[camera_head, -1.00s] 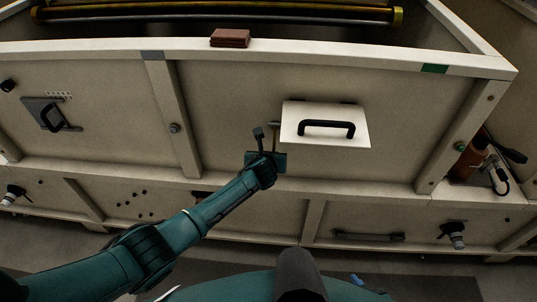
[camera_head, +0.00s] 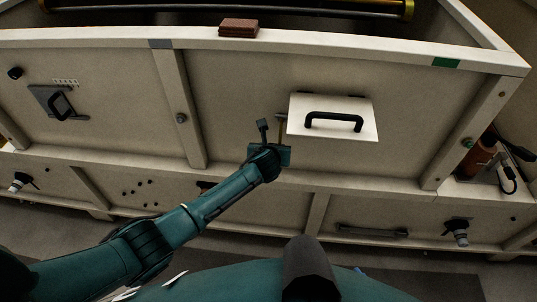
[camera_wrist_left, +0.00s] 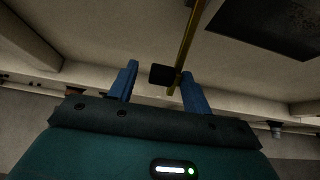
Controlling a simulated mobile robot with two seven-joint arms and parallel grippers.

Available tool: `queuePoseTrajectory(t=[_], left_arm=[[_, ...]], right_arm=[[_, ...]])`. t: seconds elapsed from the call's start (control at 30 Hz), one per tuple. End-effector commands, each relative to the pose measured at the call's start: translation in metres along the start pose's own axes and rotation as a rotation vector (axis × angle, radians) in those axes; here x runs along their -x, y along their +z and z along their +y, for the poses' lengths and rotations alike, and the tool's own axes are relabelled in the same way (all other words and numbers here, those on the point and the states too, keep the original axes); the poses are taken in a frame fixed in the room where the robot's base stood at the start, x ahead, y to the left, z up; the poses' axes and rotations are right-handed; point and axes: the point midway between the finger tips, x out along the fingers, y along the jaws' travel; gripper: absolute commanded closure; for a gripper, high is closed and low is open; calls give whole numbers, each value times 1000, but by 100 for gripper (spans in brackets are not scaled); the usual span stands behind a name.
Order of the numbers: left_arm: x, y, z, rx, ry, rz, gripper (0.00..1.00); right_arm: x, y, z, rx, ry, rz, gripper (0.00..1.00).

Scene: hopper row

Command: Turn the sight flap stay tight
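The sight flap (camera_head: 362,108) is a pale, tilted-out plate with a black handle on the hopper's front wall. Its stay, a thin brass rod (camera_wrist_left: 188,42), hangs at the flap's left edge; a dark square knob (camera_wrist_left: 162,74) shows beside the rod in the left wrist view. My left gripper (camera_head: 272,127) is just below and left of the flap. In the left wrist view its two blue fingers (camera_wrist_left: 158,76) stand apart, with the knob appearing between their tips. I cannot tell whether either finger touches it. My right gripper is not in view.
A brown block (camera_head: 238,28) lies on the hopper's top rim. A smaller black-handled plate (camera_head: 56,103) is on the wall at left. An orange-brown cylinder (camera_head: 477,158) stands on the ledge at right. A lower ledge (camera_head: 345,182) runs beneath the flap.

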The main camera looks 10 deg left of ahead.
Motion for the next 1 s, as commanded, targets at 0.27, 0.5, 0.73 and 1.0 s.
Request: queuePoseTrajectory(t=[0.27,0.5,0.73,1.0], left_arm=[[41,-1,0,-1,-4,1,52],[81,0,0,-1,-2,0,52],[109,0,1,-1,0,0,52],[117,0,1,0,1,1,52]], right_arm=[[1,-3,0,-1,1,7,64],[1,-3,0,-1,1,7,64],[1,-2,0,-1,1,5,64],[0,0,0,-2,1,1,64]])
